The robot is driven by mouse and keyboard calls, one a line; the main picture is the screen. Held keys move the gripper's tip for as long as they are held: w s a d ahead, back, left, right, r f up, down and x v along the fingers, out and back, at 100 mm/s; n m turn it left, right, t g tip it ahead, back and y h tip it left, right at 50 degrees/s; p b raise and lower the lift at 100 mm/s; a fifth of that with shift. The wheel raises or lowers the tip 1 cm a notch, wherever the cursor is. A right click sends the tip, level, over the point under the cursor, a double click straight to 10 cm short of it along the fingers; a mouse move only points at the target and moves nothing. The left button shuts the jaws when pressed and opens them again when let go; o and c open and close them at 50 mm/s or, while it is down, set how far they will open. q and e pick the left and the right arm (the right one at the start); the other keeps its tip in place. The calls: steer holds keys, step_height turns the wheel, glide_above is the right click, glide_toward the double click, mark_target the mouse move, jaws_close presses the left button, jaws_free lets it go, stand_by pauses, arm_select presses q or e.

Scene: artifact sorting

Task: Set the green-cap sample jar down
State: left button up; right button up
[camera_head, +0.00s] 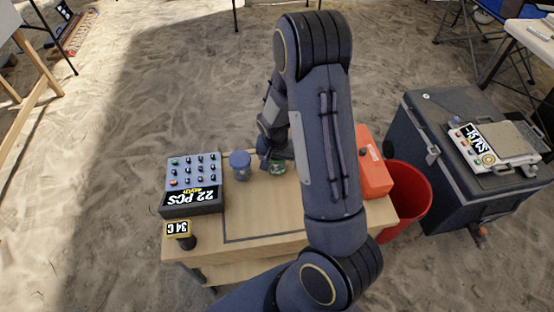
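The green-cap sample jar (278,168) is at the far side of the small wooden table (262,222), just below my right gripper (274,158). Only a small greenish part of it shows; my gripper and arm hide the rest. The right gripper points down at the jar, with its fingers at or around it. I cannot tell whether they are closed on it, or whether the jar's base touches the table. My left gripper is not in view.
A blue-lidded jar (240,165) stands close to the left of the gripper. A control box (193,184) and a small 34 C display (181,231) are at the table's left. An orange case (373,172) is at the right, beside a red bucket (414,198) and grey cooler (445,125).

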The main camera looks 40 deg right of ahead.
steer(key=shift+r, duration=0.1)
steer(key=shift+r, duration=0.25)
steer(key=r, duration=0.3)
steer(key=a+r+p, duration=0.1)
steer(key=r, duration=0.3)
steer(key=s+r+p, duration=0.1)
steer(key=r, duration=0.3)
steer(key=shift+a+r, duration=0.1)
steer(key=shift+a, duration=0.05)
steer(key=s+a+r+n+t+y, duration=0.2)
steer(key=s+a+r+n, duration=0.2)
steer(key=s+a+r, duration=0.3)
steer(key=s+a+r+n+t+y, duration=0.2)
steer(key=s+a+r, duration=0.4)
steer(key=s, duration=0.4)
steer(key=r+n+y, duration=0.1)
steer(key=n, duration=0.1)
steer(key=shift+s+a+n, duration=0.3)
steer(key=shift+s+a, duration=0.05)
steer(key=shift+s, duration=0.05)
